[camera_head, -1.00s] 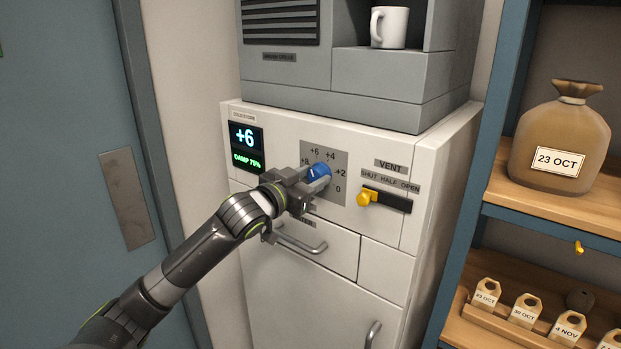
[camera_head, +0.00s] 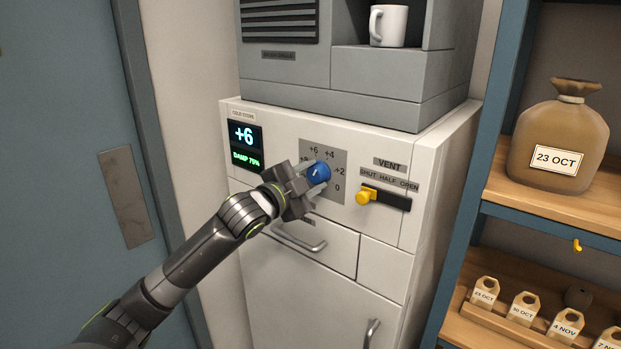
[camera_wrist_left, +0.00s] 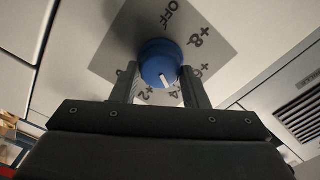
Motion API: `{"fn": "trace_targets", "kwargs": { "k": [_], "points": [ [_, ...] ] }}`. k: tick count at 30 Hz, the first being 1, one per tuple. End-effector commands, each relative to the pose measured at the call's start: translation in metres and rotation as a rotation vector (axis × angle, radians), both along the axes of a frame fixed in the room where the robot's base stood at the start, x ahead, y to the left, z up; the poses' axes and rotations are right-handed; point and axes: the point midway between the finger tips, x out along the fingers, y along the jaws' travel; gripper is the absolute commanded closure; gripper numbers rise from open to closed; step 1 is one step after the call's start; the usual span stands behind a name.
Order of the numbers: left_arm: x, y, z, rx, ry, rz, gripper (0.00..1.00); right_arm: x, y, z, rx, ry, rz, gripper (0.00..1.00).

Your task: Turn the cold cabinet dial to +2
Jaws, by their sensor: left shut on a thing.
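The blue cold cabinet dial (camera_head: 318,172) sits on a grey scale plate (camera_head: 336,158) on the white cabinet's front. My left gripper (camera_head: 308,177) is shut on the dial, its fingers on either side of it. In the left wrist view the blue dial (camera_wrist_left: 159,62) is between the two fingers (camera_wrist_left: 158,88), and its white pointer points down, roughly toward +4. The scale there shows OFF, +8, +6, +4 and +2, partly hidden by the fingers. The display (camera_head: 244,135) reads +6, with DAMP 75% below. My right gripper is not in view.
A yellow-knobbed vent slider (camera_head: 366,197) is right of the dial, at its SHUT end. A drawer handle (camera_head: 299,238) is below the gripper. A grey machine with a white mug (camera_head: 388,25) stands on top. Shelves with a sack (camera_head: 560,137) are at the right.

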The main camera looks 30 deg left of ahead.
Motion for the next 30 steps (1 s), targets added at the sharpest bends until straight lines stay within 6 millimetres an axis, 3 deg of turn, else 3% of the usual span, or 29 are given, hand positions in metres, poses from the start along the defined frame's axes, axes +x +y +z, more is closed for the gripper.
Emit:
{"fn": "trace_targets", "kwargs": {
  "k": [18,30],
  "points": [
    [0.0,-0.001,-0.005,0.556,-0.04,-0.001,0.82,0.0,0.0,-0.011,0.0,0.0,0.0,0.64],
    [0.0,-0.001,-0.005,0.755,-0.055,-0.001,0.82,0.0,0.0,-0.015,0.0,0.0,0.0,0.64]
  ]
}}
